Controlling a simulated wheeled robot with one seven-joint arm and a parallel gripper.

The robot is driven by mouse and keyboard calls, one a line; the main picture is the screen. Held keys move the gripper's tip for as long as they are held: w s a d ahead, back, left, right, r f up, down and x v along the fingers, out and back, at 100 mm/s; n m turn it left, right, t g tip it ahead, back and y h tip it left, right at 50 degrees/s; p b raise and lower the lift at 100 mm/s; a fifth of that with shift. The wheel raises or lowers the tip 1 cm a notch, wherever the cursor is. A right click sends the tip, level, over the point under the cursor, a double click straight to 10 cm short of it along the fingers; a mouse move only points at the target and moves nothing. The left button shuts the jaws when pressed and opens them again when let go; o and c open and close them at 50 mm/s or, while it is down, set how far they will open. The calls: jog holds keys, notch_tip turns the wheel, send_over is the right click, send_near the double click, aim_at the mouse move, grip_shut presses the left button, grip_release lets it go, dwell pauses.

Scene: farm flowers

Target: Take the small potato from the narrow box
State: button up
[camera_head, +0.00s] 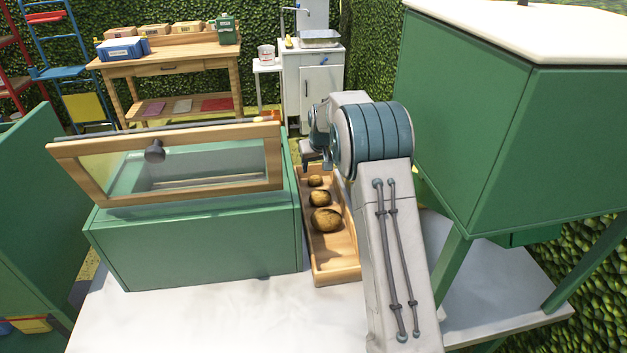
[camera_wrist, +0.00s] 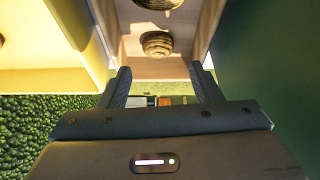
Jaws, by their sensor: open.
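The narrow wooden box (camera_head: 335,262) stands on the white tabletop between a green cold frame and my arm. Three brown potatoes lie in a row in it. The small potato (camera_head: 315,181) is at the far end, with a middle-sized one (camera_head: 320,198) and a large one (camera_head: 326,220) nearer. My gripper (camera_head: 311,163) is by the box's far end, partly hidden by my arm. In the wrist view my gripper (camera_wrist: 160,68) is open and empty, and what looks like the small potato (camera_wrist: 157,43) lies beyond its fingertips, between their lines. Another potato is cut off at the top edge.
The green cold frame (camera_head: 195,240) with a raised glazed lid (camera_head: 180,170) stands close left of the box. A large green hutch (camera_head: 500,140) on legs stands to the right. The white tabletop (camera_head: 220,315) is clear in front.

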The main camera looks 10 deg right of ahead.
aim_at(316, 178)
jog(key=x, duration=0.8)
jog(key=shift+d+f+p, duration=0.1)
jog(key=shift+f+p, duration=0.1)
jog(key=shift+p, duration=0.1)
jog(key=c, duration=0.8)
